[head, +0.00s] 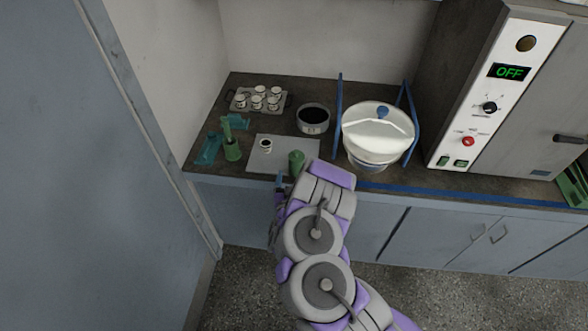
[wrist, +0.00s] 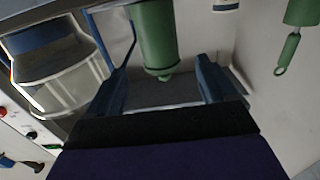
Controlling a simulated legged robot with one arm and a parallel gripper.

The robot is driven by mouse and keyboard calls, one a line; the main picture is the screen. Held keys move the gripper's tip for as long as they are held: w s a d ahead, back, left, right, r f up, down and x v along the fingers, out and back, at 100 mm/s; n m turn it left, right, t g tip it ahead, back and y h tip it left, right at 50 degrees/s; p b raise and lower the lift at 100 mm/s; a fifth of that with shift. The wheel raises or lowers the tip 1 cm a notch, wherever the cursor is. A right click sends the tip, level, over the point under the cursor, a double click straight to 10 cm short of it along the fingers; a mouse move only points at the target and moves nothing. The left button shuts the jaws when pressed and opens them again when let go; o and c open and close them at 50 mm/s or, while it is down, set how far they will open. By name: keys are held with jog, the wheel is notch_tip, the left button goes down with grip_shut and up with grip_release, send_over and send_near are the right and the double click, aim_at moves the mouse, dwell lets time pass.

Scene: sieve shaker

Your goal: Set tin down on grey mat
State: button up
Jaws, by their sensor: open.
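The grey mat (head: 277,161) lies flat on the dark counter. A small white tin with a dark top (head: 265,146) stands on its left part; its edge shows at the top of the wrist view (wrist: 226,4). A green cylinder (head: 296,158) stands by the mat's right side and shows in the wrist view (wrist: 159,38) beyond and between the blue fingers. My gripper (wrist: 164,82) is open at the counter's front, with no tin between its fingers. In the head view my arm hides most of it.
Several similar tins stand on a tray (head: 240,104) at the back left. A dark-topped round pan (head: 313,120) and a white lidded sieve shaker (head: 376,145) with blue posts are right of the mat. Green tools (head: 232,150) stand left; an oven (head: 505,110) stands far right.

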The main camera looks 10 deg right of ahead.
jog(key=shift+p+v, duration=1)
jog(key=shift+v, duration=0.2)
jog(key=shift+r, duration=0.1)
